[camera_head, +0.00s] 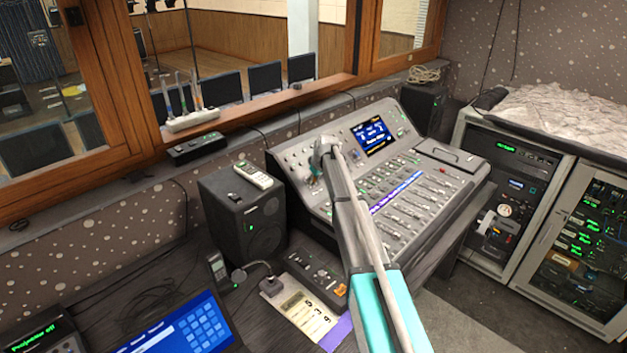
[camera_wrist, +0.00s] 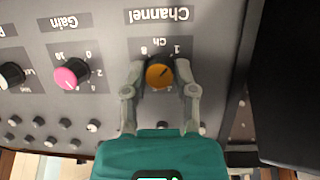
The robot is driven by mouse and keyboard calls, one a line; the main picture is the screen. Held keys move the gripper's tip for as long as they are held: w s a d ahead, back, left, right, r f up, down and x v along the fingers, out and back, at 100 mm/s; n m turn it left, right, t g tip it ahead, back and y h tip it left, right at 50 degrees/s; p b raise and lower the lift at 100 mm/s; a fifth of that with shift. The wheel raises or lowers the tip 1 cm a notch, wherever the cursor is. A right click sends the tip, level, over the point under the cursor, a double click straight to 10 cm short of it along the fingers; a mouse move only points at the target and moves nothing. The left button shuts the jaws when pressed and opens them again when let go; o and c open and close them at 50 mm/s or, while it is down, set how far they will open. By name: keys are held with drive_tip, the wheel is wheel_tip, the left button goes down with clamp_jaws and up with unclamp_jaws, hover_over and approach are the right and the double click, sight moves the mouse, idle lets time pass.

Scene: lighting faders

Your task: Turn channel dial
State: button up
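The channel dial (camera_wrist: 159,73) is an orange-brown knob with a dark rim, under an upside-down "Channel" label in the wrist view. A mark line on it points up and right. My gripper (camera_wrist: 160,68) has one finger on each side of the dial, with the tips close to its sides. I cannot tell whether the fingers touch it. In the head view my gripper (camera_head: 318,160) is at the upper left of the mixing console (camera_head: 430,228), and my arm hides the dial there.
A pink gain knob (camera_wrist: 71,74) and a black-and-white knob (camera_wrist: 11,75) sit left of the dial. Several small knobs lie below. In the head view, a black speaker (camera_head: 252,222) stands left of the console and a screen (camera_head: 374,136) is on its upper panel.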

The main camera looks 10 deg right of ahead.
clamp_jaws()
drive_tip(key=shift+m, duration=0.3)
idle(0.5)
drive_tip(key=m+y, duration=0.1)
drive_tip(key=m, duration=0.1)
drive_tip(key=shift+m+g, duration=0.3)
drive_tip(key=shift+m+g+y, duration=0.3)
drive_tip(key=shift+m+y, duration=0.2)
drive_tip(key=shift+m, duration=0.9)
drive_tip(key=o, duration=0.7)
unclamp_jaws()
